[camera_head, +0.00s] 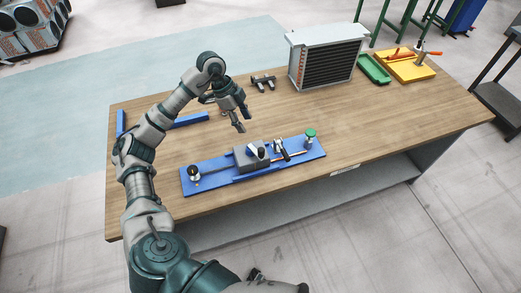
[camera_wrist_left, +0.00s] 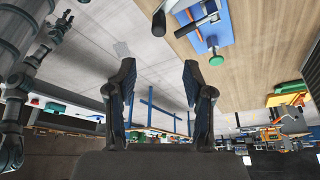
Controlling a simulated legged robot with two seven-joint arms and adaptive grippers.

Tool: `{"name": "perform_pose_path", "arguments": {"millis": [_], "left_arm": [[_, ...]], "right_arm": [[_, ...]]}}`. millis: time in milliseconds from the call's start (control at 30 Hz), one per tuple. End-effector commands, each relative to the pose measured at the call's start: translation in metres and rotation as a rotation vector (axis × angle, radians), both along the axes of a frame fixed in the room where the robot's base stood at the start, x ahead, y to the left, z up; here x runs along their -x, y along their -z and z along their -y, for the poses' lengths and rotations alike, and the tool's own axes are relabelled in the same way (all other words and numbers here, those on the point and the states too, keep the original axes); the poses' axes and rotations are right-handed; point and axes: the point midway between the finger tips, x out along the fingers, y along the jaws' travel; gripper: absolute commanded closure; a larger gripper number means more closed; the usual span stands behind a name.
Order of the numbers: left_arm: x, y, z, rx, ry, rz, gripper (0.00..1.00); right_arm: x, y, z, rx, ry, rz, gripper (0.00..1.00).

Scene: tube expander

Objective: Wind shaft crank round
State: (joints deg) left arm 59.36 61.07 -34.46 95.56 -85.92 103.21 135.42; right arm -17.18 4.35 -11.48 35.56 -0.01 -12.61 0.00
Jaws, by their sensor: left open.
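A long blue base (camera_head: 218,178) lies near the front edge of the wooden table and carries the tube expander. A grey block (camera_head: 243,160) sits at its middle, with a black-handled lever (camera_head: 283,152) to the right. A green knob (camera_head: 310,133) stands at the right end and a round metal post (camera_head: 194,173) at the left end. I cannot tell which part is the shaft crank. My left gripper (camera_head: 239,122) is above the table, behind the grey block and apart from it. In the left wrist view its fingers (camera_wrist_left: 158,72) are spread and empty, with the green knob (camera_wrist_left: 216,60) beyond them.
On the wooden table (camera_head: 400,120), a finned radiator (camera_head: 325,60) stands at the back. A green tray (camera_head: 374,69) and a yellow tray (camera_head: 405,68) are at the back right. The right of the table is clear.

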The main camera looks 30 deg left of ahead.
Motion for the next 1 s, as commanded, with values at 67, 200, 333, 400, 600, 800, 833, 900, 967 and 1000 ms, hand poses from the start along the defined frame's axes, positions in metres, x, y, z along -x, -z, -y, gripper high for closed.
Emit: {"name": "perform_pose_path", "arguments": {"millis": [67, 200, 333, 400, 600, 800, 833, 900, 967, 1000], "left_arm": [[-0.001, 0.017, 0.007, 0.001, 0.004, -0.004, 0.48], [-0.004, 0.048, 0.020, 0.003, 0.006, -0.004, 0.48], [-0.007, 0.077, 0.032, 0.006, 0.007, -0.002, 0.48], [-0.008, 0.092, 0.038, 0.006, 0.008, -0.002, 0.48], [-0.012, 0.125, 0.051, 0.006, 0.007, 0.001, 0.48], [-0.014, 0.141, 0.057, 0.006, 0.007, 0.002, 0.48], [-0.014, 0.142, 0.057, 0.006, 0.007, 0.002, 0.48], [-0.014, 0.143, 0.058, 0.005, 0.007, 0.003, 0.48], [-0.014, 0.143, 0.058, 0.005, 0.007, 0.003, 0.48], [-0.014, 0.143, 0.058, 0.005, 0.007, 0.003, 0.48]], "right_arm": [[0.000, 0.000, 0.000, 0.000, 0.000, -0.001, 0.60], [0.000, -0.001, 0.000, 0.000, -0.001, -0.001, 0.60], [0.000, -0.002, 0.001, 0.001, -0.001, -0.001, 0.60], [0.000, -0.003, 0.002, 0.002, -0.002, -0.001, 0.60], [0.000, -0.005, 0.004, 0.005, -0.002, -0.001, 0.60], [0.000, -0.006, 0.005, 0.005, -0.002, -0.001, 0.60], [0.000, -0.006, 0.005, 0.005, -0.002, -0.001, 0.60], [0.000, -0.006, 0.005, 0.005, -0.002, -0.001, 0.60], [0.000, -0.006, 0.005, 0.005, -0.002, -0.001, 0.60], [0.000, -0.006, 0.005, 0.005, -0.002, -0.001, 0.60]]}}
